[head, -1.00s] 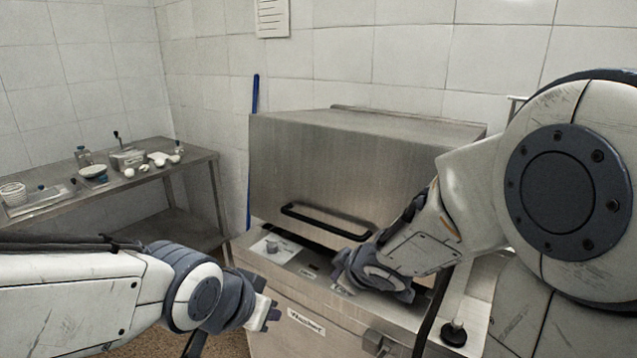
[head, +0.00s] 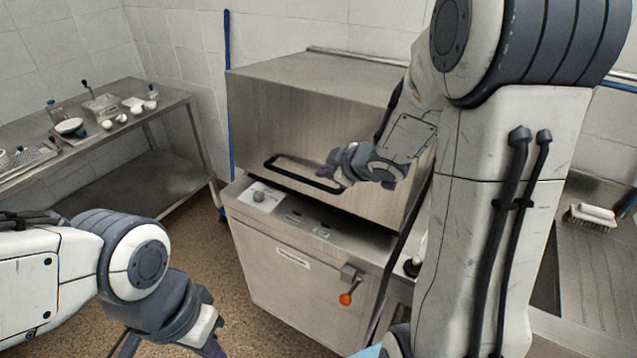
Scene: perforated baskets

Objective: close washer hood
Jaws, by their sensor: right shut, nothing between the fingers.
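The washer hood (head: 290,125) is a large brushed-steel box cover with a dark bar handle (head: 290,178) along its lower front. A narrow dark gap shows between the hood's lower edge and the washer body (head: 300,255). My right gripper (head: 338,170) is at the right end of the handle, in front of the hood; its fingers are shut and hold nothing. Whether it touches the handle is hard to tell. My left gripper (head: 212,335) is low at the front left, away from the washer, and its fingers are partly cut off by the frame edge.
A steel side table (head: 170,110) with bowls and small items stands at the left. A blue pole (head: 227,90) leans at the wall. A steel counter with a brush (head: 593,214) is at the right. Brown floor (head: 215,255) is clear left of the washer.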

